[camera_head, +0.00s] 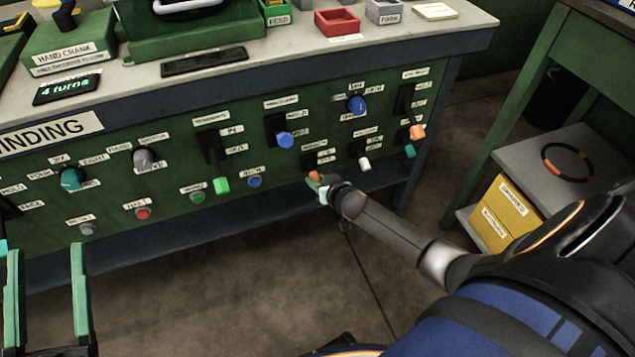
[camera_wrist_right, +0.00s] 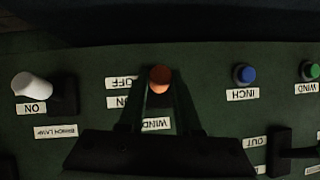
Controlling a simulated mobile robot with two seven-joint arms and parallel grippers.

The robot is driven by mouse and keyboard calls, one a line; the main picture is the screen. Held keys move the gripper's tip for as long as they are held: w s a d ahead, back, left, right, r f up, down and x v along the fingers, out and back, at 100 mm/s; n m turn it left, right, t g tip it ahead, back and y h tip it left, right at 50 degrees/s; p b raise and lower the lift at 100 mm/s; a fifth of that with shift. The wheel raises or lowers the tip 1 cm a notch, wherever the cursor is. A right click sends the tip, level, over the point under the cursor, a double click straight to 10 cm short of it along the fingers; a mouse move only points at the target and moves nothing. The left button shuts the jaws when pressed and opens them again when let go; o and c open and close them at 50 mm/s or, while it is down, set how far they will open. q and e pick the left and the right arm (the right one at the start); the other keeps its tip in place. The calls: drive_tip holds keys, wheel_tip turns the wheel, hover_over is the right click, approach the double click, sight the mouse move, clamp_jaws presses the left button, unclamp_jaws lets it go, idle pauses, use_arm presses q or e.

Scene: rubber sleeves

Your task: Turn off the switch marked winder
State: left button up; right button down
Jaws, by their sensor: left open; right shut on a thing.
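The winder switch has an orange-tipped lever (camera_wrist_right: 160,78) on the green panel. In the right wrist view, which shows labels upside down, its name label (camera_wrist_right: 158,124) is partly hidden, with OFF and ON labels beside it. The orange tip is level with the OFF label (camera_wrist_right: 122,83). My right gripper (camera_wrist_right: 158,92) is shut on this lever, one dark finger on each side. In the head view the right gripper (camera_head: 322,188) is at the panel's lower edge, the orange tip (camera_head: 314,176) just showing. My left gripper (camera_head: 45,252) is open and empty at the lower left.
A white-tipped bench lamp switch (camera_wrist_right: 32,87) and a blue INCH button (camera_wrist_right: 244,74) flank the winder switch. Several other levers, knobs and buttons cover the panel, including a green-tipped lever (camera_head: 221,185). A shelf with yellow boxes (camera_head: 505,215) stands at right. The floor in front is clear.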

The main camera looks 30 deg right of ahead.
drive_tip(key=shift+f+t+b, duration=0.25)
drive_tip(key=shift+t+b, duration=0.25)
drive_tip(key=shift+b, duration=0.2)
use_arm(q)
drive_tip(key=s+r+m+t+h, duration=0.1)
drive_tip(key=s+r+m+h, duration=0.4)
drive_tip(key=r+h, duration=0.1)
drive_tip(key=shift+s+d+r, duration=0.15)
drive_tip(key=shift+d+r, duration=0.3)
drive_tip(key=shift+r, duration=0.1)
use_arm(e)
drive_tip(key=shift+r, duration=0.1)
drive_tip(key=c, duration=0.6)
unclamp_jaws()
use_arm(q)
drive_tip(key=w+a+f+n+g+y+p, duration=0.1)
drive_tip(key=w+f+n+y, duration=0.25)
drive_tip(key=f, duration=0.25)
drive_tip(key=w+f+n+g+y+p, duration=0.1)
drive_tip(key=w+f+n+y+p, duration=0.15)
drive_tip(key=f+y, duration=0.25)
wheel_tip(320, 180, down, 15)
drive_tip(key=a+n+g+y+p, duration=0.1)
drive_tip(key=n+g+y, duration=0.1)
drive_tip(key=g, duration=0.4)
drive_tip(key=shift+s+n+p, duration=0.2)
drive_tip(key=shift+n+p, duration=0.2)
drive_tip(key=shift+n, duration=0.2)
use_arm(e)
drive_tip(key=v, duration=1.2)
